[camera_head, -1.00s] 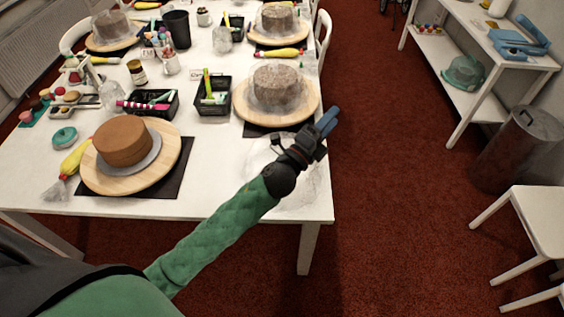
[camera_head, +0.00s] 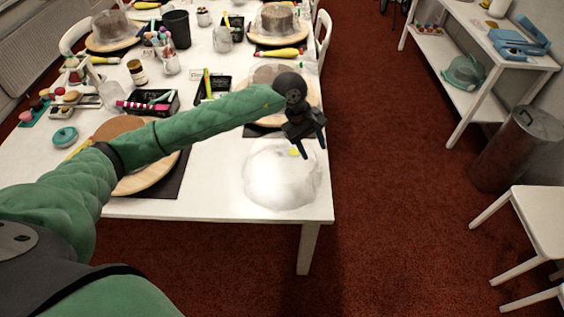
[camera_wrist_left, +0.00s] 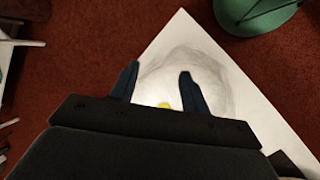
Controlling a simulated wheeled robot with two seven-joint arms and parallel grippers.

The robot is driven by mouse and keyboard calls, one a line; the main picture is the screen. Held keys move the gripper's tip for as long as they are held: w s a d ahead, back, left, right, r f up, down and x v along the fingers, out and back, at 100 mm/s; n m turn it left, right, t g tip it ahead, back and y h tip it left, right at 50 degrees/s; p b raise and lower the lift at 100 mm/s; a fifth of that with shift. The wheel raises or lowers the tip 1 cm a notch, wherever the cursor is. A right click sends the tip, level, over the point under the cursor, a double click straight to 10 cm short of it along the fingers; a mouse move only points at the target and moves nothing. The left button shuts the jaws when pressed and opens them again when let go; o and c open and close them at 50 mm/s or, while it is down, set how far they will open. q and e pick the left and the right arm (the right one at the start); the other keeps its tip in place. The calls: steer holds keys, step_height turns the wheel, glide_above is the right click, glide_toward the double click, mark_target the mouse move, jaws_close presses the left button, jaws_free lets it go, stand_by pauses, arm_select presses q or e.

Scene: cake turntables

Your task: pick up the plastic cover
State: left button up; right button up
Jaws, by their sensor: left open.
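The plastic cover (camera_head: 281,182) is a clear, whitish dome. It sits on the front right corner of the white table. A small yellow spot, seemingly its knob (camera_head: 294,152), shows near its top. My left gripper (camera_head: 311,147) is open and points down just above the far right part of the cover, with nothing between its fingers. In the left wrist view the cover (camera_wrist_left: 213,63) lies below and between the spread fingers (camera_wrist_left: 159,68), and the yellow spot (camera_wrist_left: 163,105) shows near the palm's edge. I cannot tell whether a finger touches the cover. My right gripper is not in view.
Behind my arm, a cake on a wooden turntable (camera_head: 305,105) stands close to the cover. A second wooden turntable (camera_head: 150,180) is at the left front. Black trays (camera_head: 150,104) and decorating tools crowd the table's middle. Floor is free right of the table edge.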

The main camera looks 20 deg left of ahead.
mark_target(282, 148)
arm_select(q)
steer(key=w+a+y, duration=0.1)
steer(key=a, duration=0.2)
steer(key=w+a+y, duration=0.1)
steer(key=a+y, duration=0.1)
steer(key=a, duration=0.1)
steer(key=w+a+r+m+y, duration=0.1)
steer(key=a, duration=0.2)
steer(key=shift+w+a+t+y, duration=0.2)
steer(key=shift+w+t+y, duration=0.05)
steer(key=shift+t+y, duration=0.05)
steer(key=shift+a+f+p, duration=0.1)
steer(key=shift+f+p, duration=0.15)
steer(key=shift+p, duration=0.05)
steer(key=shift+f, duration=0.4)
steer(key=shift+f+p, duration=0.35)
steer(key=shift+f, duration=0.35)
steer(key=f+p, duration=0.3)
steer(key=shift+s+a+f+p, duration=0.15)
steer(key=shift+s+f+p, duration=0.15)
steer(key=shift+f+p, duration=0.1)
steer(key=shift+f, duration=0.6)
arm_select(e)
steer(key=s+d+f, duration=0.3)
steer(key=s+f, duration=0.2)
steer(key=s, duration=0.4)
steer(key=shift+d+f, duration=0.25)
arm_select(q)
jaws_close()
